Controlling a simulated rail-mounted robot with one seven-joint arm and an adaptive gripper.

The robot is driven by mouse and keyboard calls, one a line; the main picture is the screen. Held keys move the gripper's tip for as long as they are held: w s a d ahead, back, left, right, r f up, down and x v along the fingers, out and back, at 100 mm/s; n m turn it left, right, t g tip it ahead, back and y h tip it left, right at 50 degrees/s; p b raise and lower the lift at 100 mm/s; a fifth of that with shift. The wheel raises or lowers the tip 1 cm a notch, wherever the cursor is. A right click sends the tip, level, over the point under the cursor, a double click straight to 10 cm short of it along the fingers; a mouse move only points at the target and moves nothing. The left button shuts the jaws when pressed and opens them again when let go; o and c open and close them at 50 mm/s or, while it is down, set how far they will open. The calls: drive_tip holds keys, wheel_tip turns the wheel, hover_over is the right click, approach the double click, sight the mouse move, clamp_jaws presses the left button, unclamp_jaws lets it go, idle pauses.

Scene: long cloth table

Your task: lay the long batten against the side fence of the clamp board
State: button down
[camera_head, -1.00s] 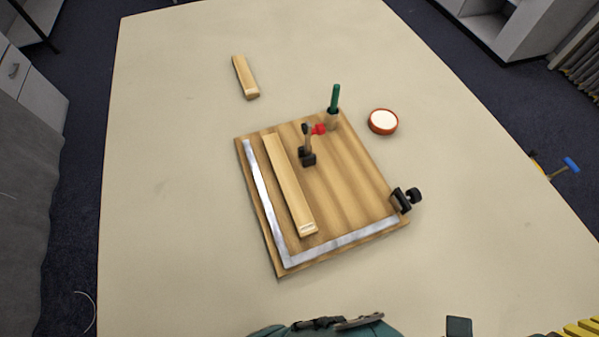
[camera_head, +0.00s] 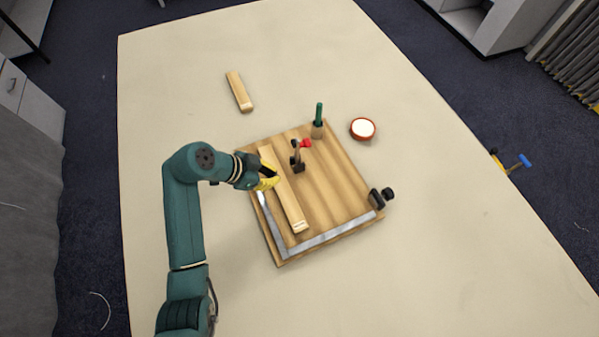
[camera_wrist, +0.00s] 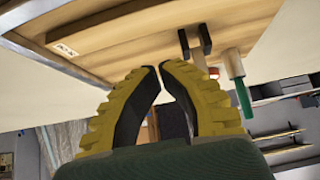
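The long batten (camera_head: 286,200) is a pale wooden strip on the striped clamp board (camera_head: 330,190). It lies roughly along the metal side fence (camera_head: 268,214) on the board's left, with a narrow gap visible near its front end. My gripper (camera_head: 274,180), with yellow fingers, is over or beside the batten's far half and hides part of it and of the fence. In the wrist view, my gripper's fingertips (camera_wrist: 160,67) are almost together with nothing between them. The batten (camera_wrist: 130,33), with a white label, shows beyond the tips. I cannot tell whether they touch it.
A black toggle clamp with a red tip (camera_head: 297,160) stands just right of the batten. A green-handled tool (camera_head: 319,116), a black clamp knob (camera_head: 380,197), a red-rimmed round dish (camera_head: 363,129) and a shorter wooden piece (camera_head: 239,91) are around it. The right tabletop is clear.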

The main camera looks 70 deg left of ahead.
sight(299, 181)
drive_tip(key=x, duration=0.9)
drive_tip(key=shift+w+a+f, duration=0.1)
drive_tip(key=shift+a+f, duration=0.2)
drive_tip(key=shift+f, duration=0.1)
